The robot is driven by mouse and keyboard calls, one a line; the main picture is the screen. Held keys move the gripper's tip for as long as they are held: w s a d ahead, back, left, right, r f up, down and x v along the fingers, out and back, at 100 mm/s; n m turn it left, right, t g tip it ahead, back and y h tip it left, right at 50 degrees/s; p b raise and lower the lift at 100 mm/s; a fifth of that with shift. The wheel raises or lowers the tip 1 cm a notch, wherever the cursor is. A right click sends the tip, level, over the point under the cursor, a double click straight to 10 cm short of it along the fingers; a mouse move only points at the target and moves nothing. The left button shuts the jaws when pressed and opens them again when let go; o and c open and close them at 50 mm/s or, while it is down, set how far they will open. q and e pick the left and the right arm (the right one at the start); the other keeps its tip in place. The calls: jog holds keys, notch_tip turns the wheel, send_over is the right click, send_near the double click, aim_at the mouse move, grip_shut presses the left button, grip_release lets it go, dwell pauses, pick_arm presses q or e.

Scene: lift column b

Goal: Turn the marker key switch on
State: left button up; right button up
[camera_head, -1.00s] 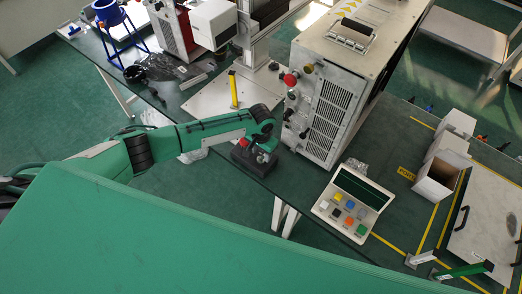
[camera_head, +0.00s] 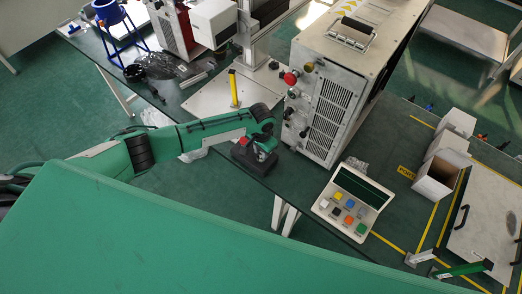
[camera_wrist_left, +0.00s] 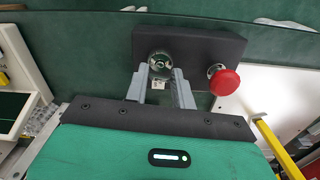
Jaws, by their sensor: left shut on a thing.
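A dark grey box (camera_head: 254,165) sits at the near edge of the dark table in the head view. In the left wrist view the box (camera_wrist_left: 205,45) carries a round metal key switch (camera_wrist_left: 160,61) and a red mushroom button (camera_wrist_left: 224,82) to its right. My left gripper (camera_wrist_left: 160,76) has its two grey fingers close together on either side of the key switch, shut on its key. The key itself is mostly hidden between the fingers. In the head view my left gripper (camera_head: 262,147) is just over the box. My right gripper is out of view.
A large white cabinet (camera_head: 330,100) with knobs and a red button stands right of the box. A yellow post (camera_head: 233,89) rises behind it. A button panel (camera_head: 350,205) lies at the table edge to the right. Open cartons (camera_head: 436,178) stand farther right.

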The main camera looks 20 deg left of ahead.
pick_arm(q)
jog(key=m, duration=0.8)
jog(key=shift+w, duration=0.1)
jog(key=shift+r+m, duration=0.1)
jog(key=shift+m, duration=1.3)
jog(key=o, duration=1)
jog(key=shift+b, duration=0.3)
